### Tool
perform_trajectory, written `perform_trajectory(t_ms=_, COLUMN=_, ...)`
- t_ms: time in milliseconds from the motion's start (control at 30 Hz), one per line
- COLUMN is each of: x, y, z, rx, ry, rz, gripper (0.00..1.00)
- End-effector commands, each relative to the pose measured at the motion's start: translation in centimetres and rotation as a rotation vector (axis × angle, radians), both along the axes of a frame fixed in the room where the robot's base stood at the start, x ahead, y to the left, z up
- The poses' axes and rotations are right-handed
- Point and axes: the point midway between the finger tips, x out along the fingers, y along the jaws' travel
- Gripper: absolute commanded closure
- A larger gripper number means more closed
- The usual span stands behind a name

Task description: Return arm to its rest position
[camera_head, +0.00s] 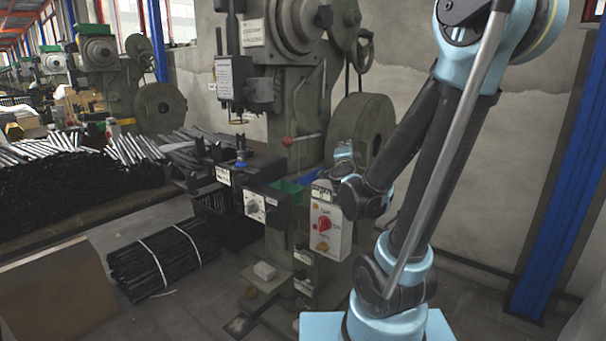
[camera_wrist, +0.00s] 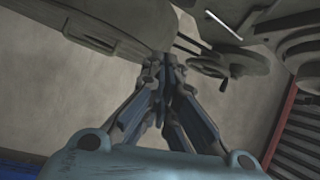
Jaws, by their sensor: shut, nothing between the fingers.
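My arm (camera_head: 426,150) stands at the right in the head view, with its elbow high and its forearm running down to the left. My wrist ends in front of the near rivet press (camera_head: 296,125), beside a control box with a red knob (camera_head: 324,225). My gripper (camera_wrist: 167,62) shows in the wrist view, with its two fingers drawn together at the tips and nothing between them. In the head view, the fingers are too small to make out clearly. Grey machine parts (camera_wrist: 92,25) lie beyond the fingertips in the wrist view.
A tied bundle of dark rods (camera_head: 162,258) lies on the floor at left, near a brown panel (camera_head: 55,290). More rods (camera_head: 70,180) are piled behind. A blue post (camera_head: 568,190) stands at right before a bare wall.

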Motion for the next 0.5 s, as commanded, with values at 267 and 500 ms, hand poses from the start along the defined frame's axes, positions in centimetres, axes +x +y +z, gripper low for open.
perform_trajectory(t_ms=267, x=0.2, y=4.8, z=1.5, rx=-0.37, ry=0.082, rz=0.254, gripper=1.0)
perform_trajectory(t_ms=500, x=-2.1, y=5.9, z=-2.2, rx=-0.736, ry=0.317, rz=0.462, gripper=1.0)
